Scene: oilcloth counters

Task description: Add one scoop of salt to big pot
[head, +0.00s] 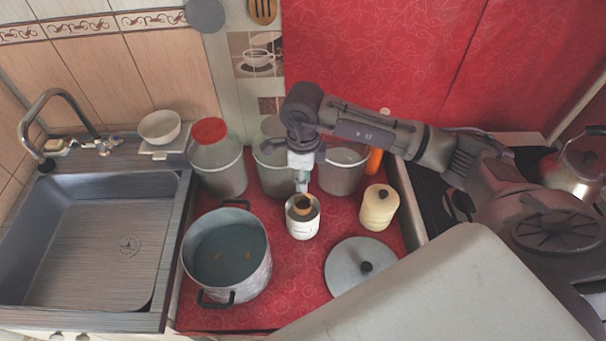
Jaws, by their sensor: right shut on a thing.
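The big pot (258,276) stands open at the front left of the red counter, with bluish liquid and a few small orange bits inside. A small white labelled jar (303,226) stands open to its right. My right gripper (302,184) points down just above the jar. It is shut on what looks like a small wooden scoop (302,205), whose brown end shows at the jar's mouth. The gripper hides most of its handle, and the jar's contents cannot be made out. My left gripper is not in view.
A grey lid (345,270) lies at the front right, and a cream lidded jar (379,208) stands behind it. Several large containers (220,178) line the back. A sink (95,240) is at left, a kettle (572,168) at right.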

